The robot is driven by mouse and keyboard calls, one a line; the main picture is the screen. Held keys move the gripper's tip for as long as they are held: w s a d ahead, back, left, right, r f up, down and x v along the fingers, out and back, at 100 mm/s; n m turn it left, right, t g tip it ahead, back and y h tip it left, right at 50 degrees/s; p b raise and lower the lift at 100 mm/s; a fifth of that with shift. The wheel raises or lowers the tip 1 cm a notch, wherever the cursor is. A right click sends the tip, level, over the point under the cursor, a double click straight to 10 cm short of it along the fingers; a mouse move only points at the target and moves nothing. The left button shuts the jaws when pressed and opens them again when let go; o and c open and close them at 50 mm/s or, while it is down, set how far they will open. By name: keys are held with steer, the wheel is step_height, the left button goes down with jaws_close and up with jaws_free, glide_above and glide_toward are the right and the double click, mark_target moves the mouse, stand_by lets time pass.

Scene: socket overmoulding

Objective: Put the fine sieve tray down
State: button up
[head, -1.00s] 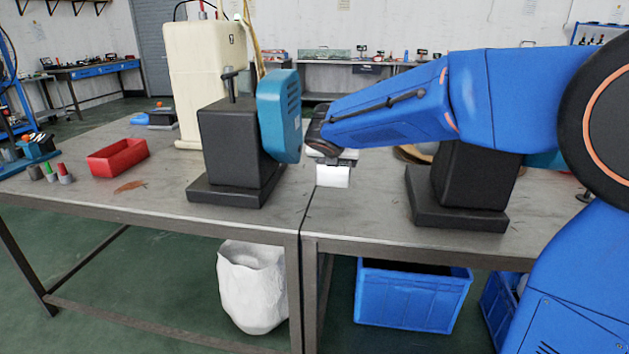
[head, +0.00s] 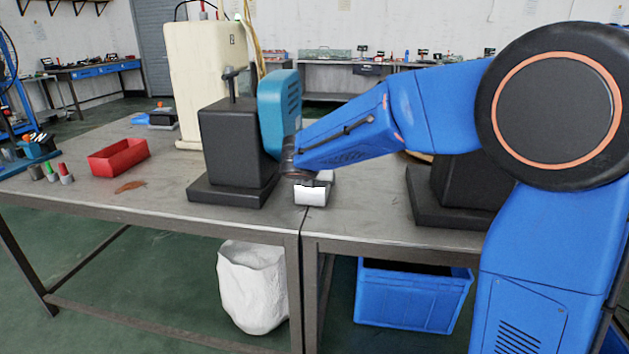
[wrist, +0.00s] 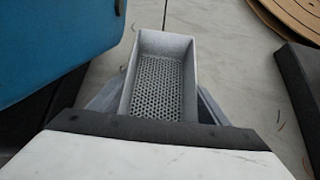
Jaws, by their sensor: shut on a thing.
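The fine sieve tray (wrist: 189,88) is a small grey rectangular box with a perforated floor, seen in the wrist view just ahead of my gripper. My gripper (wrist: 158,108) is shut on it, with grey finger parts along both sides of its near end. The tray looks empty. In the head view my gripper (head: 315,181) is low over the worktable, near the seam between two tables. The tray is mostly hidden there, and I cannot tell whether it touches the tabletop.
A black machine base (head: 238,150) with a teal head (head: 279,105) stands close left of my gripper. Another black base (head: 450,195) stands to the right. A red bin (head: 117,157) lies far left. Bare grey tabletop (head: 365,205) shows between the bases.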

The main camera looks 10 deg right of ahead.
steer(key=shift+a+f, duration=0.15)
steer(key=shift+f, duration=0.1)
steer(key=o, duration=2)
steer(key=shift+o, duration=0.2)
steer(key=v, duration=1.2)
